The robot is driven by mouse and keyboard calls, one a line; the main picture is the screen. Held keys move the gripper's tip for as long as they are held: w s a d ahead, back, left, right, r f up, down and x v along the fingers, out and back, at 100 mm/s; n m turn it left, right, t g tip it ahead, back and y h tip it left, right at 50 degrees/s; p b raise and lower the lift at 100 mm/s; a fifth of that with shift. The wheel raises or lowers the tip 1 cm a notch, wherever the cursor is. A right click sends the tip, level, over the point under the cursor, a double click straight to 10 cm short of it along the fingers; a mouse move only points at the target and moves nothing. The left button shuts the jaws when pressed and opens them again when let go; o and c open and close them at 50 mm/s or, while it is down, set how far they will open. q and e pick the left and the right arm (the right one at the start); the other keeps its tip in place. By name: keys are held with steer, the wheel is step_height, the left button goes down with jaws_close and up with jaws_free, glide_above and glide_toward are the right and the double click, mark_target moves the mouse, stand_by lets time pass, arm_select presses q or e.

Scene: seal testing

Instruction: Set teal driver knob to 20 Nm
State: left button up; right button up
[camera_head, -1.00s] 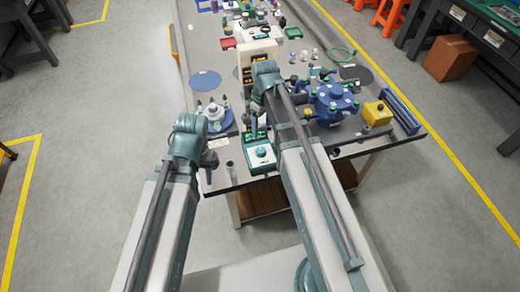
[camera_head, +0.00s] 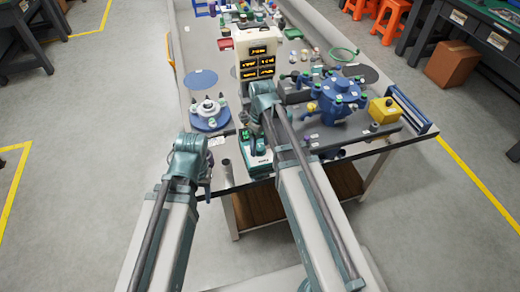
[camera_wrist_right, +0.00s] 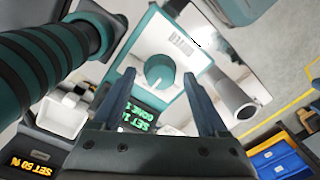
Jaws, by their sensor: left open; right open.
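The teal driver knob (camera_wrist_right: 160,74), round with a pale pointer line, sits on a white-faced, teal-edged box (camera_wrist_right: 158,28) in the right wrist view. Green text on a dark display (camera_wrist_right: 142,117) beside it begins "SET 1"; the rest is unclear. My right gripper (camera_wrist_right: 160,76) is open, its two fingers on either side of the knob in that picture; I cannot tell whether they touch it. My left gripper (camera_head: 206,184) is open and empty, left of the box.
A cream display stand (camera_head: 240,66) with amber readouts stands behind my right arm. A blue valve assembly (camera_head: 335,95) and yellow block (camera_head: 383,110) are to the right. A blue round fixture (camera_head: 210,115) is at the left. A dark cylinder fills the wrist view's upper left.

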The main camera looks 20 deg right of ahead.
jaws_close()
stand_by(0.4)
steer(key=shift+m, duration=0.3)
steer(key=m, duration=0.3)
steer(key=shift+m, duration=2)
